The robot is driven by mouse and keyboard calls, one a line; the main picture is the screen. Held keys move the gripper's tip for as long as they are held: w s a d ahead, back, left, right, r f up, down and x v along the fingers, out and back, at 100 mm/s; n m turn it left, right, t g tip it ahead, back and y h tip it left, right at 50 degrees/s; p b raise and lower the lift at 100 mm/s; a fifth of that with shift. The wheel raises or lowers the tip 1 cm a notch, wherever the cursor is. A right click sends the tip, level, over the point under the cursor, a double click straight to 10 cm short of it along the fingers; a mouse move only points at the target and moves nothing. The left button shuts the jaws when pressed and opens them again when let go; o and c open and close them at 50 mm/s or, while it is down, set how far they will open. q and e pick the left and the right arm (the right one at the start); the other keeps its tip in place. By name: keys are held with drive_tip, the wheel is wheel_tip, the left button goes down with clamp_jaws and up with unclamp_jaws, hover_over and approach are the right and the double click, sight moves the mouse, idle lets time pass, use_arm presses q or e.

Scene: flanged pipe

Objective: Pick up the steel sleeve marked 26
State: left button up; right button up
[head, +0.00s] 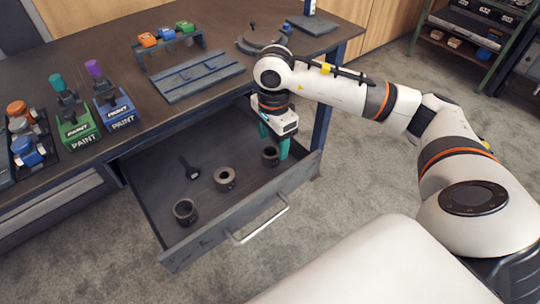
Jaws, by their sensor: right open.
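An open drawer (230,222) under the workbench holds three short, hollow cylindrical sleeves. A dark sleeve (186,221) stands near the drawer's left front, a lighter grey sleeve (222,187) is in the middle, and another dark sleeve (268,163) is at the right. I cannot read any number on them, so I cannot tell which is marked 26. My right gripper (274,143) reaches down into the right end of the drawer. Its green fingers are open, close about the right sleeve; whether they touch it is unclear. My left gripper is out of view.
A small black part (190,168) lies towards the drawer's back. The drawer handle (262,220) sticks out in front. Paint holders (115,113), a grey rack (192,78) and a round fixture (262,38) stand on the workbench (215,25). The drawer's left back is clear.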

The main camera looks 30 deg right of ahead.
sight(270, 152)
drive_tip(key=f, duration=0.5)
drive_tip(key=shift+w+a, duration=0.15)
drive_tip(key=shift+w, duration=0.15)
drive_tip(key=shift+f, duration=0.1)
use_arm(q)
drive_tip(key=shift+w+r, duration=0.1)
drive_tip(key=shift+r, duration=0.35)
use_arm(e)
drive_tip(key=c, duration=1.3)
